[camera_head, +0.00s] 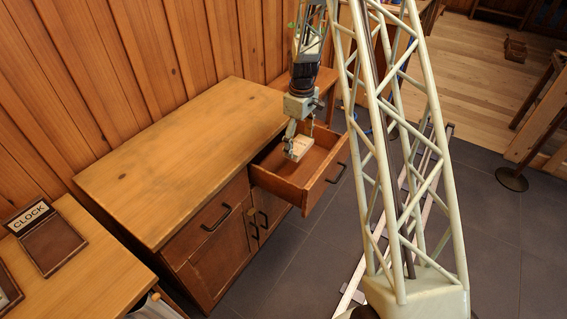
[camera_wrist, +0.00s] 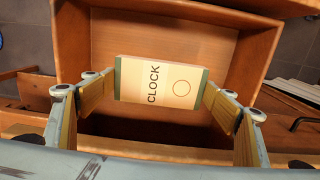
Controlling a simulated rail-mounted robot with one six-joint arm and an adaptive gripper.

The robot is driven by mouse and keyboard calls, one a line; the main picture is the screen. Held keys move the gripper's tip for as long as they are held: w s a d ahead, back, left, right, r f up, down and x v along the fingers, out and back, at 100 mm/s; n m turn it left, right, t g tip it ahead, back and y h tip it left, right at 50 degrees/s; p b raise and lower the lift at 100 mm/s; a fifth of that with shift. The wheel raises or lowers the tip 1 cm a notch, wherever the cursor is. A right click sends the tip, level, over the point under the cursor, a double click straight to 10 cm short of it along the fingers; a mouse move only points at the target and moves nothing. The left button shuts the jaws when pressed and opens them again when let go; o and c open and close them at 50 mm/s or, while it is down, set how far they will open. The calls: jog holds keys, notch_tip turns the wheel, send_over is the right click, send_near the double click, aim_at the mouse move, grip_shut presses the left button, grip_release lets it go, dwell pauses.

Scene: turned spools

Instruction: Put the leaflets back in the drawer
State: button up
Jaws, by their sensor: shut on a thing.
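A pale leaflet stack marked CLOCK (camera_wrist: 160,82) with a circle on it is held between the pads of my gripper (camera_wrist: 158,84). In the head view the leaflets (camera_head: 297,148) are over the open drawer (camera_head: 318,192), within its outline. My gripper (camera_head: 297,140) points down there and is shut on the leaflets. The drawer (camera_wrist: 190,20) is pulled out from the cabinet and its wooden floor shows bare around the leaflets. I cannot tell whether the leaflets touch the drawer floor.
The cabinet top (camera_head: 175,150) is clear. At the lower left, a table (camera_head: 95,265) bears a dark holder with a CLOCK label (camera_head: 30,215). The drawer front has a black handle (camera_head: 337,173). Grey floor (camera_head: 270,280) is open in front of the cabinet.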

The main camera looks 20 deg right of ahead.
jog(key=b, duration=0.2)
send_over(298, 167)
jog(key=shift+w+f, duration=0.1)
jog(key=shift+f, duration=3)
jog(key=shift+f, duration=0.1)
jog(key=shift+f, duration=1.75)
jog(key=shift+f+b, duration=0.15)
jog(key=shift+b, duration=0.15)
jog(key=o, duration=0.9)
